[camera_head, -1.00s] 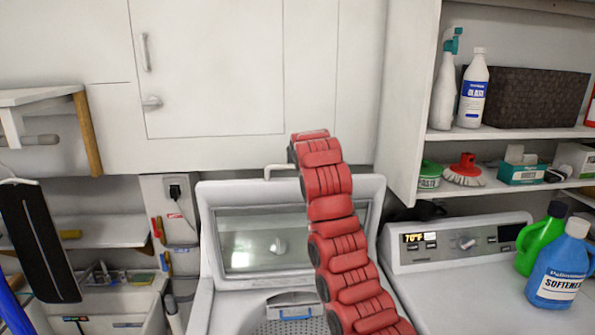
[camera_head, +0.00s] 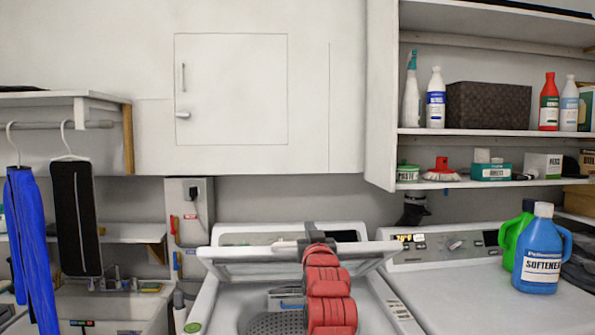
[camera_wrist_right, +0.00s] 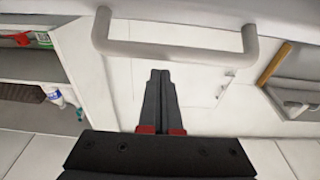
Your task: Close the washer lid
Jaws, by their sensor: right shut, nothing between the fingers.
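The washer lid (camera_head: 235,262) is tilted partway down over the white washer (camera_head: 208,298), with the tub opening still showing below it. Its pale handle bar (camera_head: 285,248) is at its front edge, beside my right gripper. My right arm reaches up over the tub, and the dark right gripper (camera_head: 309,227) is at the lid's front edge. In the right wrist view its fingers (camera_wrist_right: 160,75) are together and empty, and a grey U-shaped bar (camera_wrist_right: 175,53) crosses close past their tips. I cannot tell whether they touch. My left gripper is out of view.
A second machine (camera_head: 440,285) stands at the right with a blue softener bottle (camera_head: 540,250) on it. Wall cabinets (camera_head: 230,90) and an open shelf (camera_head: 480,133) are above. A sink counter (camera_head: 100,310) and hanging clothes (camera_head: 75,215) are at the left.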

